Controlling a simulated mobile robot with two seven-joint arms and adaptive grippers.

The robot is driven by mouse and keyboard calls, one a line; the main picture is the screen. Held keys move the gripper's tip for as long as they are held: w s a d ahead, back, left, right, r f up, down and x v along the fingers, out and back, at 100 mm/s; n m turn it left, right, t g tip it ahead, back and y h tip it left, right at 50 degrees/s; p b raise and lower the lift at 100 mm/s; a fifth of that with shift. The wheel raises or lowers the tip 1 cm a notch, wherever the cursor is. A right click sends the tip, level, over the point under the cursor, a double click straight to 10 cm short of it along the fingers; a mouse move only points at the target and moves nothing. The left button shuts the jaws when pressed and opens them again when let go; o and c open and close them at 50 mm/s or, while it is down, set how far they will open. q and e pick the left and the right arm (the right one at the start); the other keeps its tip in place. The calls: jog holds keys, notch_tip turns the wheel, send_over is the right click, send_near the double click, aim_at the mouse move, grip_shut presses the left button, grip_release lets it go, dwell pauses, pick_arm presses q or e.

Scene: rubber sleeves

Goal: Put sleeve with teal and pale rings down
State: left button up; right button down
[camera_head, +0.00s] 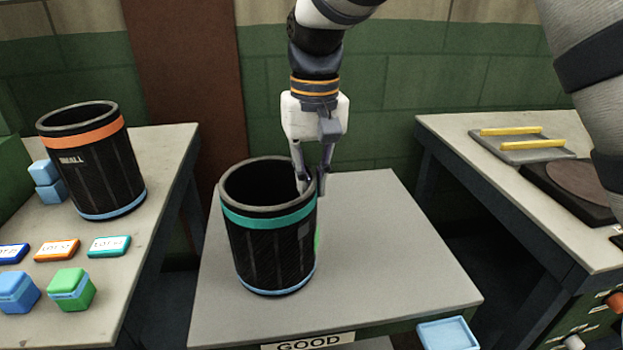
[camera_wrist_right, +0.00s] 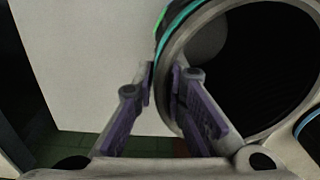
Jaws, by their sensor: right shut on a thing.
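The black sleeve with a teal ring near its top and a pale blue ring at its foot (camera_head: 268,245) stands upright at the left of the middle table (camera_head: 400,270). It seems to rest on the tabletop, though I cannot tell if its foot bears fully. My right gripper (camera_head: 312,182) is shut on the right side of its rim, one finger inside and one outside. In the right wrist view the fingers (camera_wrist_right: 160,95) pinch the sleeve's wall (camera_wrist_right: 180,25). My left gripper is not in view.
A sleeve with an orange ring (camera_head: 92,165) stands on the left table, with lot tags and small blocks near it. A GOOD label (camera_head: 308,342) is on the middle table's front edge. The right table holds a plate with yellow bars (camera_head: 520,145). The middle table's right half is clear.

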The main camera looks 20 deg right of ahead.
jog(key=c, duration=1.6)
grip_release()
jog(key=shift+c, duration=0.2)
notch_tip(320, 180, up, 12)
